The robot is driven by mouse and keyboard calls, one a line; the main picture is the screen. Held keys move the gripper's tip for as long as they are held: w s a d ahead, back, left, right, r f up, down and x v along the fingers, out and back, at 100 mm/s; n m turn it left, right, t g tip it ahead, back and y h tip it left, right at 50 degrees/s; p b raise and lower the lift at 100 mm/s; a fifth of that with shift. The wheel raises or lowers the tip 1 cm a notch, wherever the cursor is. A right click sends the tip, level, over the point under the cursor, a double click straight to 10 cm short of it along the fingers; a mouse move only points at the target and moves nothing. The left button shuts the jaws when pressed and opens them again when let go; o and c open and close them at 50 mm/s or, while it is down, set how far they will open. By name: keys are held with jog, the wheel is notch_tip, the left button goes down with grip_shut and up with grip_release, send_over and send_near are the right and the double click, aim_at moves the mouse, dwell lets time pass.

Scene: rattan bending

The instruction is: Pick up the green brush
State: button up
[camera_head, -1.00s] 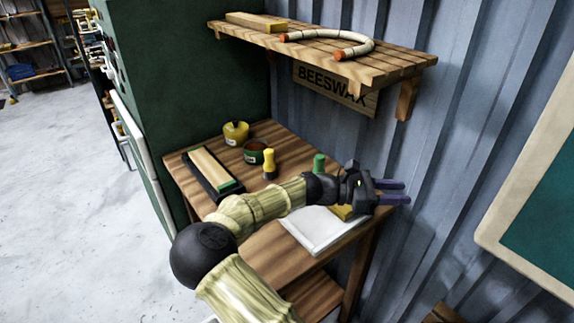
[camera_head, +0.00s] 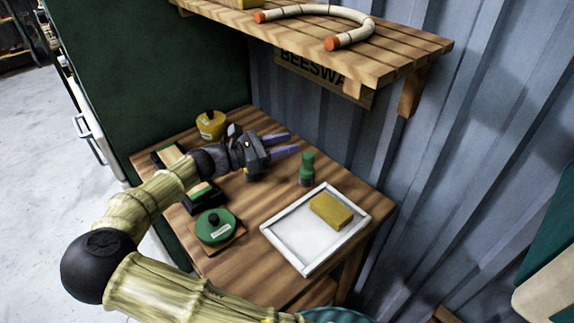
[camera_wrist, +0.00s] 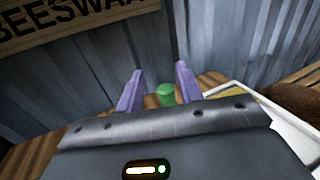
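The green brush (camera_head: 307,168) stands upright on the wooden table, with a green upper part and a darker lower part. In the wrist view the green top of the brush (camera_wrist: 166,95) shows in the gap between the spread fingers (camera_wrist: 159,74). The fingers do not appear to touch it; its lower part is hidden by my gripper body there.
A white tray (camera_head: 281,247) holds a yellow block (camera_head: 331,210).

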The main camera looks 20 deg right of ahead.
aim_at(303, 162)
jog(key=shift+w+a, duration=0.1)
jog(key=shift+w, duration=0.3)
jog(key=shift+o, duration=0.2)
jog(key=shift+s, duration=0.25)
jog(key=o, duration=0.3)
jog(key=shift+s, duration=0.15)
jog(key=shift+o, duration=0.2)
jog(key=f, duration=0.8)
jog(key=shift+d+b, duration=0.35)
jog(key=shift+d, duration=0.15)
jog(key=d, duration=0.6)
jog(key=shift+w+d, duration=0.15)
jog(key=shift+w, duration=0.05)
